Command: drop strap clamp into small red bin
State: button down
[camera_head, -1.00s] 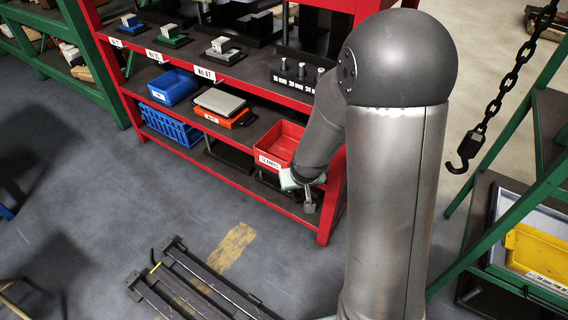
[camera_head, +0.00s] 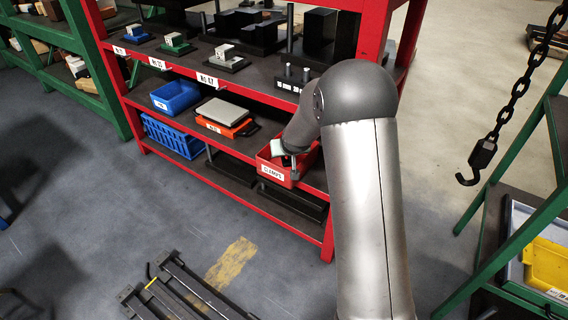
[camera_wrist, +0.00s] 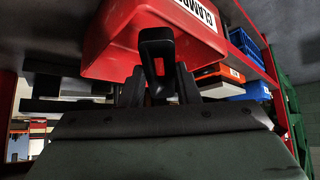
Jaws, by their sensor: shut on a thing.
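The small red bin (camera_head: 284,178) with a CLAMPS label stands at the right end of the middle shelf. It also fills the upper middle of the wrist view (camera_wrist: 110,38). My gripper (camera_head: 291,158) is at the bin, over its front edge in the head view. In the wrist view my gripper (camera_wrist: 158,88) is shut on a dark, looped piece, the strap clamp (camera_wrist: 156,48), which overlaps the bin in the picture. Whether the clamp touches the bin, I cannot tell. My arm hides part of the bin's right side in the head view.
A grey-topped orange case (camera_head: 222,116) and a blue bin (camera_head: 176,97) stand left of the red bin. The upper shelf (camera_head: 262,78) with dark blocks is close above. A red rack post (camera_head: 329,232) stands right. A chain hook (camera_head: 480,160) hangs at far right.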

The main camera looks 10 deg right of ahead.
aim_at(284, 159)
jog(key=x, duration=0.1)
jog(key=b+x, duration=0.1)
jog(key=x, duration=0.2)
jog(key=shift+s+f+b, duration=0.2)
jog(key=shift+f+b, duration=0.1)
jog(key=shift+f, duration=0.1)
jog(key=shift+w+f+b, duration=0.15)
jog(key=shift+f+b, duration=0.15)
jog(key=shift+f, duration=0.25)
jog(key=shift+w+f+b, duration=0.15)
jog(key=shift+f+b, duration=0.1)
jog(key=shift+f, duration=0.3)
jog(key=shift+w+r+g, duration=0.2)
jog(key=shift+w+g, duration=0.05)
jog(key=shift+g, duration=0.05)
jog(key=g, duration=0.3)
jog(key=shift+w+r+b, duration=0.1)
jog(key=shift+w+b, duration=0.15)
jog(key=shift+b, duration=0.05)
jog(key=shift+f+b, duration=0.45)
jog(key=shift+f, duration=0.35)
jog(key=shift+f, duration=0.1)
jog(key=shift+s+f, duration=0.1)
jog(key=shift+f, duration=0.3)
jog(key=shift+f, duration=0.1)
